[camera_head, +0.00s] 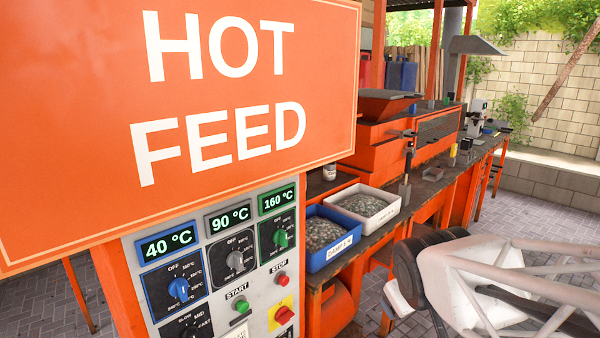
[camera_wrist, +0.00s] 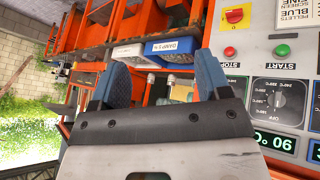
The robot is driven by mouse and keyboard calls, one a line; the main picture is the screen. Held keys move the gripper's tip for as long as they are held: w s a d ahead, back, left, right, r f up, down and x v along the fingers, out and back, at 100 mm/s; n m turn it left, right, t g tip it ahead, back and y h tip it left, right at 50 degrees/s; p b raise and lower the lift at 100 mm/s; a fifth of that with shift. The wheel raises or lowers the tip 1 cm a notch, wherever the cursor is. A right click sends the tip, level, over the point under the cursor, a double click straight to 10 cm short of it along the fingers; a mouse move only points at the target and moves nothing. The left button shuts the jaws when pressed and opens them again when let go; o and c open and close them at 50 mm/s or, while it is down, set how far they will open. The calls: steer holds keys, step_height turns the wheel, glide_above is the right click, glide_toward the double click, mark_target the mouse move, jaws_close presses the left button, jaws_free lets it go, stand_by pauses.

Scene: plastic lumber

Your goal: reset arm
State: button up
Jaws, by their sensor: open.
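My gripper (camera_wrist: 162,78) shows in the wrist view with its two blue fingers wide apart and nothing held between them. That view is turned over, and the control panel (camera_wrist: 270,75) is beyond and to the right of the fingers. In the head view my pale arm (camera_head: 480,285) is at the lower right, in front of the bench and to the right of the control panel (camera_head: 222,250). I cannot clearly make out the fingertips there.
An orange HOT FEED sign (camera_head: 240,85) stands large at the left, above the panel's knobs and buttons. A blue bin (camera_head: 330,258) and a white bin (camera_head: 382,215) of grey flakes sit on the bench. Orange machinery (camera_head: 400,145) stands behind. Paved floor (camera_head: 535,215) is clear at the right.

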steer(key=s+m+g+y, duration=0.1)
steer(key=s+m+g, duration=0.3)
steer(key=s, duration=0.7)
steer(key=shift+s+a+m, duration=0.3)
steer(key=shift+s+a, duration=0.1)
steer(key=shift+o, duration=0.3)
steer(key=shift+r, duration=0.1)
stand_by(1.0)
